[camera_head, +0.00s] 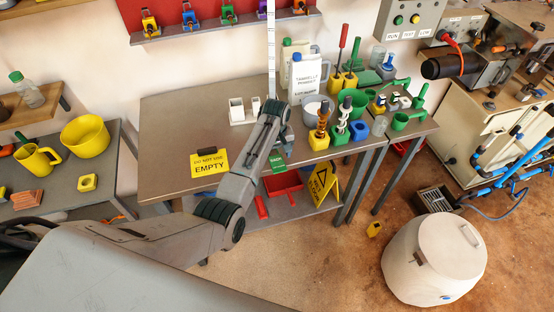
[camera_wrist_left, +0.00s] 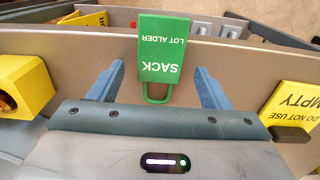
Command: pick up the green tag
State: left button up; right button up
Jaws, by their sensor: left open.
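The green tag (camera_wrist_left: 165,48), a flat plate printed SACK LOT ALDER with a loop handle, shows upside down in the left wrist view at the table's front edge. Its loop points toward my left gripper (camera_wrist_left: 160,87). In the head view the tag (camera_head: 277,160) is partly behind my left arm, just below the gripper. My left gripper is open, with one blue finger on each side of the loop's line. Nothing is between the fingers that I can see held. I cannot tell the height gap. My right gripper is in neither view.
A yellow EMPTY sign (camera_head: 209,163) lies on the grey table (camera_head: 180,120) left of the arm. Bottles, tools and cups, including a white jug (camera_head: 305,75), crowd the right. Red trays (camera_head: 283,183) sit on the shelf below. The table's left part is mostly clear.

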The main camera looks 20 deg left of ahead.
pick_arm(q)
jog(key=shift+f, duration=0.35)
jog(key=c, duration=1.1)
jog(key=shift+o, duration=0.2)
jog(key=shift+r, duration=0.1)
